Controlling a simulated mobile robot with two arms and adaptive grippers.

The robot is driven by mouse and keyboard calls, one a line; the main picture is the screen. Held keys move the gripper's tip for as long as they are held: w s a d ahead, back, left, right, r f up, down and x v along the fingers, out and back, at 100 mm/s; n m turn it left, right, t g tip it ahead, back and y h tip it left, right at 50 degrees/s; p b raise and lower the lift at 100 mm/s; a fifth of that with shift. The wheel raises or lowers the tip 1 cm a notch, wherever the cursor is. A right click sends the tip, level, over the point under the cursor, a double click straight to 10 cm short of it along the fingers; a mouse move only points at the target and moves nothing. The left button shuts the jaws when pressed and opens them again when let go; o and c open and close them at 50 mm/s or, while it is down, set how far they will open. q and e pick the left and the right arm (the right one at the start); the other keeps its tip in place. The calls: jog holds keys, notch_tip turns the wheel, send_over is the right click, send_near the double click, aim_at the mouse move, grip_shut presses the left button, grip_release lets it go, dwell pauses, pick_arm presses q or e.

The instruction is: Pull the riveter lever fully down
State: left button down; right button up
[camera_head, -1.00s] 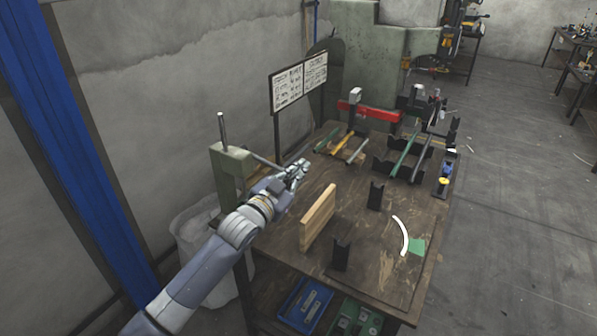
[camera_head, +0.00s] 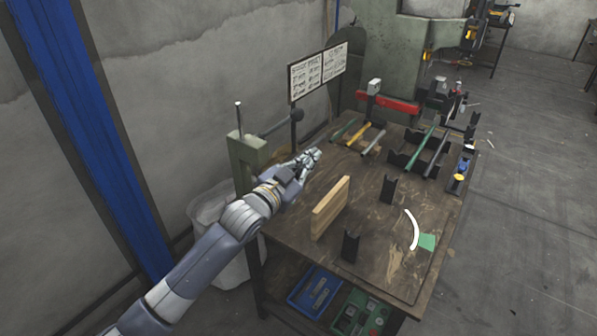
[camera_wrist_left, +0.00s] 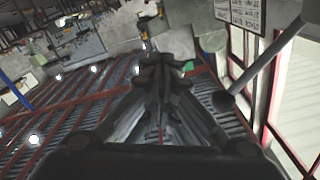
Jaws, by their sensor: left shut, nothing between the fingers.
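The riveter (camera_head: 245,160) is a green press at the left edge of the wooden table. Its lever (camera_head: 280,127) slants up to the right and ends in a dark ball knob (camera_head: 297,115). In the left wrist view, the knob (camera_wrist_left: 223,101) and its rod show to the right of the fingers. My left gripper (camera_head: 316,154) is shut and empty, below the knob in the head view and apart from it. Its closed fingers fill the middle of the left wrist view (camera_wrist_left: 165,65). My right gripper is not in view.
A wooden board (camera_head: 330,209) stands upright on the table, near my left arm. A sign board (camera_head: 318,72) stands behind the lever. A white bin (camera_head: 215,215) is beside the table.

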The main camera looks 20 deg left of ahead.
pick_arm(q)
jog(key=b+v, duration=0.1)
jog(key=v, duration=0.4)
jog(key=shift+s+a+r, duration=0.1)
jog(key=shift+s+r, duration=0.05)
dwell(0.9)
